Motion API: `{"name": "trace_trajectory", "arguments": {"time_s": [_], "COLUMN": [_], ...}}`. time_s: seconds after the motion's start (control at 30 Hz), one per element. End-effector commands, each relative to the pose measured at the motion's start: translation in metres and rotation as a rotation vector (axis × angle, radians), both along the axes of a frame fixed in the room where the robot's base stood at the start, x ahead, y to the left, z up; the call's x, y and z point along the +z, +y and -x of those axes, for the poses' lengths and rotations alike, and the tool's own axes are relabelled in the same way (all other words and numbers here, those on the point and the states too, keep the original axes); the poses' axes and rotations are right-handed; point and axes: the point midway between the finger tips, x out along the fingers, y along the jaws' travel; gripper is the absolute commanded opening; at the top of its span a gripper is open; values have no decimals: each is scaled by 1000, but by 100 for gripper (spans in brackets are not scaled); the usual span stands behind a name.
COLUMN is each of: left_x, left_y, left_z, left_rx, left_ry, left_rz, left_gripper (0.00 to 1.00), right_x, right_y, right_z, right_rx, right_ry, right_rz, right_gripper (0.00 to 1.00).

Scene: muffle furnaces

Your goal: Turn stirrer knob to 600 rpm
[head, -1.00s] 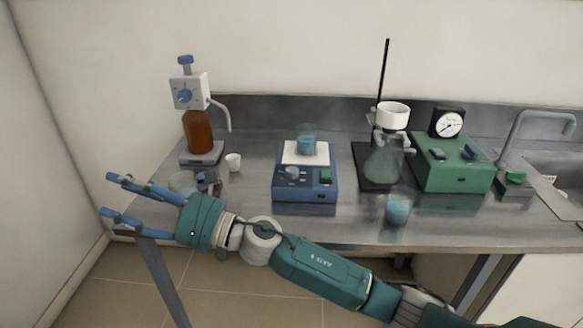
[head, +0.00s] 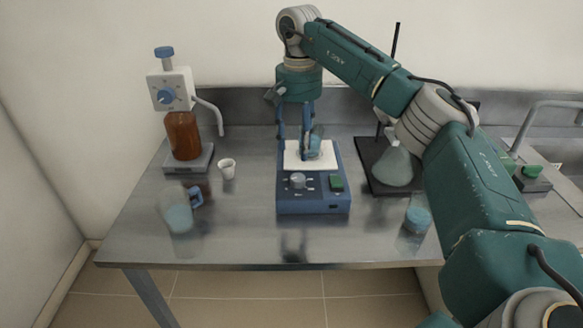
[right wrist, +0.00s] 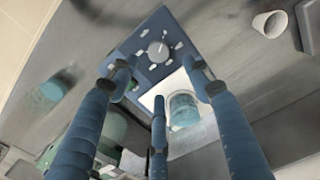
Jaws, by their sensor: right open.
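The stirrer (head: 313,203) is a blue box with a white top plate, standing on the bench in the middle of the head view. Its grey round knob (head: 298,181) is on the front panel, with a green switch to its right. A beaker with blue liquid (head: 314,148) is on the plate. My right gripper (head: 297,151) points down over the plate, behind the knob in the head view, open and empty. In the right wrist view the knob (right wrist: 158,51) shows beyond the spread fingers, and the beaker (right wrist: 184,111) shows beside them. My left gripper is out of view.
A brown dispenser bottle (head: 184,136) and a small white cup (head: 227,168) stand at left. A flask (head: 393,166) stands behind my arm.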

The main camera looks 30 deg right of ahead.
Motion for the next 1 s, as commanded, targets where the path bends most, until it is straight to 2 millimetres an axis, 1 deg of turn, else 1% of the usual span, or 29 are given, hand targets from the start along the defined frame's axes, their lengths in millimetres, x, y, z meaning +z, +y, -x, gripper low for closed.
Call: {"name": "trace_trajectory", "arguments": {"time_s": [0.03,0.1,0.2,0.27,0.3,0.37,0.47,0.5,0.6,0.67,0.77,0.9,0.93,1.0], "left_x": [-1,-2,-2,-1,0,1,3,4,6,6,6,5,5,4], "left_y": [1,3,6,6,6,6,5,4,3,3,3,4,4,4], "left_z": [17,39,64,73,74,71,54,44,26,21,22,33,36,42], "left_rx": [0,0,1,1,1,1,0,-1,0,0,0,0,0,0], "left_ry": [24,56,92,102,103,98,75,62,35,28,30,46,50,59], "left_rz": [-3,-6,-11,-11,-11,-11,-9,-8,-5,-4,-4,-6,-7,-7], "left_gripper": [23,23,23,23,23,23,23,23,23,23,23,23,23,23], "right_x": [-10,-22,-42,-53,-61,-71,-83,-87,-94,-96,-97,-97,-97,-97], "right_y": [-1,0,1,1,1,1,2,2,2,2,2,2,2,2], "right_z": [1,1,2,1,1,1,1,1,0,0,0,0,0,0], "right_rx": [0,1,1,1,0,0,0,1,1,1,1,1,1,1], "right_ry": [5,4,5,4,4,4,2,2,-1,-1,-1,-1,-1,-1], "right_rz": [-1,-1,-2,-2,-3,-3,-4,-3,-5,-4,-4,-4,-4,-4], "right_gripper": [49,49,49,49,49,49,49,49,49,49,49,49,47,33]}}
